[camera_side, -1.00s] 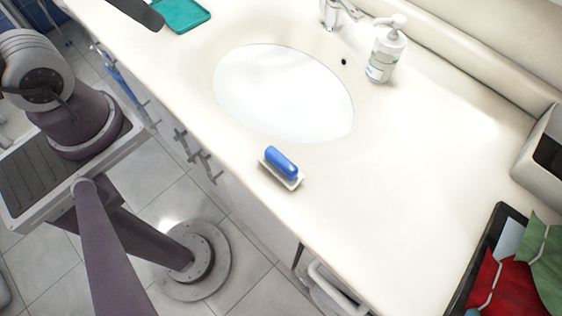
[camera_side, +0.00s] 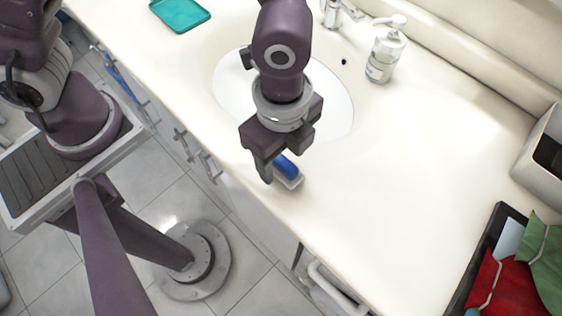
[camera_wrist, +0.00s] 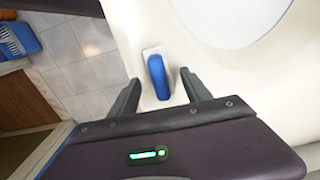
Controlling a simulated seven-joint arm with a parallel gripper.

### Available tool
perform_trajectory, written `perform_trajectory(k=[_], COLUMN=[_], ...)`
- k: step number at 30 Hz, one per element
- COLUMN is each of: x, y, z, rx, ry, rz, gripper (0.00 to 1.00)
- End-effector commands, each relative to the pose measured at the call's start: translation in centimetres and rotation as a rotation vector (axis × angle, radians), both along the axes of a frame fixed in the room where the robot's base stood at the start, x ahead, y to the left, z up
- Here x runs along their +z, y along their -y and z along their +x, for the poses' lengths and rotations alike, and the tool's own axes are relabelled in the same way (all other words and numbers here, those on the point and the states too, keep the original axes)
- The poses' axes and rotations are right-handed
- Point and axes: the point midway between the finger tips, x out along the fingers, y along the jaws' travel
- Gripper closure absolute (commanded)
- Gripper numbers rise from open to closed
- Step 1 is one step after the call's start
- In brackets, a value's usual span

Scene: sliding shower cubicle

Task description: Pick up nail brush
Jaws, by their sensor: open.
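The nail brush (camera_side: 286,167) is blue with a white base below it, at the front edge of the counter by the basin. My gripper (camera_side: 279,168) is over it and partly hides it in the side view. In the wrist view the nail brush (camera_wrist: 158,77) lies between the two open fingers of my gripper (camera_wrist: 160,88), nearer the tips. No contact shows between the fingers and the brush. How high the fingertips are above the counter is hard to tell.
The white basin (camera_side: 338,112) lies behind my gripper. A soap bottle (camera_side: 383,58) and the tap (camera_side: 332,14) stand at the back. A teal tray (camera_side: 180,13) is at the far left. A dark tray (camera_side: 479,258) with red and green cloths is at the right.

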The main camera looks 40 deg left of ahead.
Motion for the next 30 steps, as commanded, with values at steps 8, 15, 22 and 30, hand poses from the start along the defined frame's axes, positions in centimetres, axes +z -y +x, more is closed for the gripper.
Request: perform_trajectory(k=[8,15,22,30], x=[-2.5,-2.5,-2.5,-1.5], y=[-0.1,-0.1,-0.1,-0.1], z=[0.0,0.0,0.0,0.1], rx=[0.002,0.003,0.004,0.005], ry=[0.001,0.001,0.001,0.003], rz=[0.000,0.000,0.000,-0.003], gripper=[0.44,0.69,1.00,1.00])
